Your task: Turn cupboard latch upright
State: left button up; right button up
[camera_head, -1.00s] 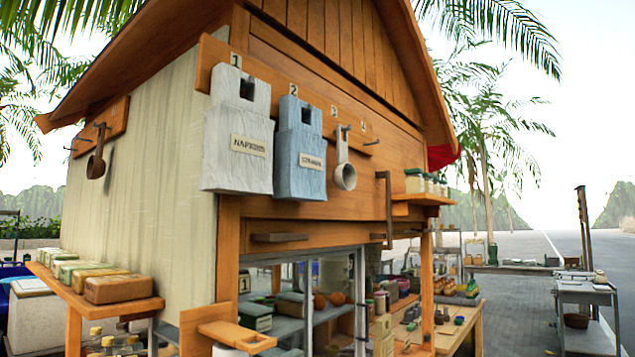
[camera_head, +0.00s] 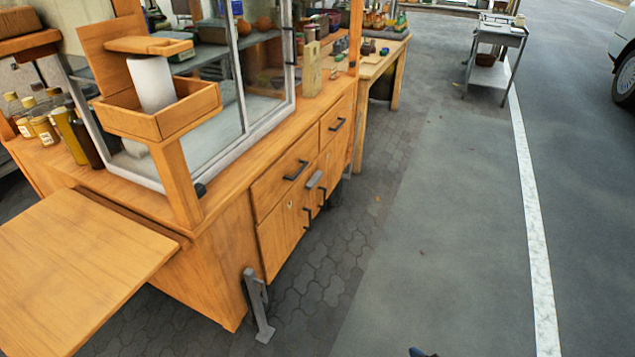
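The cupboard (camera_head: 280,222) is the lower front of the wooden stall, with two doors under two drawers. The latch (camera_head: 314,180) is a short grey bar near the top of the seam between the doors. It lies crosswise, roughly parallel to the drawer handles, not upright. Black upright door handles (camera_head: 307,217) sit just below it, one on each side of the seam. Neither gripper can be made out. A small dark tip (camera_head: 418,352) shows at the bottom edge, too little to identify.
A wooden side shelf (camera_head: 75,265) juts out at the lower left. A grey metal leg (camera_head: 259,305) stands at the cupboard's near corner. The pavement (camera_head: 420,220) right of the cupboard is clear. A grey cart (camera_head: 499,42) and a vehicle (camera_head: 624,70) stand farther off.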

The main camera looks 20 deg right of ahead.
aim_at(316, 176)
jog(key=i+l+u, duration=0.15)
jog(key=l, duration=0.4)
jog(key=i+l+u, duration=0.15)
jog(key=l, duration=0.4)
jog(key=i+l+u, duration=0.1)
jog(key=l, duration=0.45)
jog(key=i+l+u, duration=0.15)
jog(key=l, duration=0.45)
jog(key=i+l+u, duration=0.15)
jog(key=l, duration=0.45)
jog(key=i+l+u, duration=0.15)
jog(key=i, duration=0.25)
jog(key=l, duration=0.15)
